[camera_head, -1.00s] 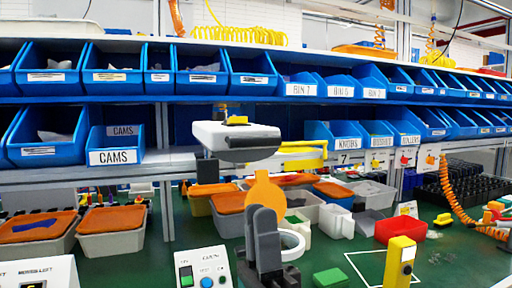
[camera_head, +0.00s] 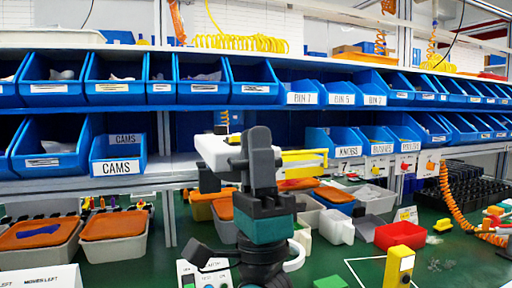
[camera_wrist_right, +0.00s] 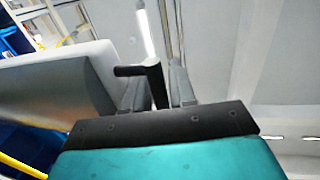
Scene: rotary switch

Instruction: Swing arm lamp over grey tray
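The lamp (camera_head: 215,153) has a pale head and a yellow arm (camera_head: 304,157) reaching right above the bench. A black piece (camera_head: 208,180) hangs below its left end. In the right wrist view the pale head (camera_wrist_right: 55,85) fills the left side, close to the fingers (camera_wrist_right: 162,90). The fingers show a gap, with a dark angled piece (camera_wrist_right: 152,78) at it; I cannot tell whether they touch it. A grey tray (camera_head: 372,199) stands behind the red bin. My left gripper is out of view.
Grey bins with orange contents (camera_head: 115,238) stand at the left. A red bin (camera_head: 400,235), a white container (camera_head: 336,227) and a yellow post (camera_head: 398,266) are at the right. Blue bins line the shelves (camera_head: 120,165) behind. A white outlined square of green bench is partly clear.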

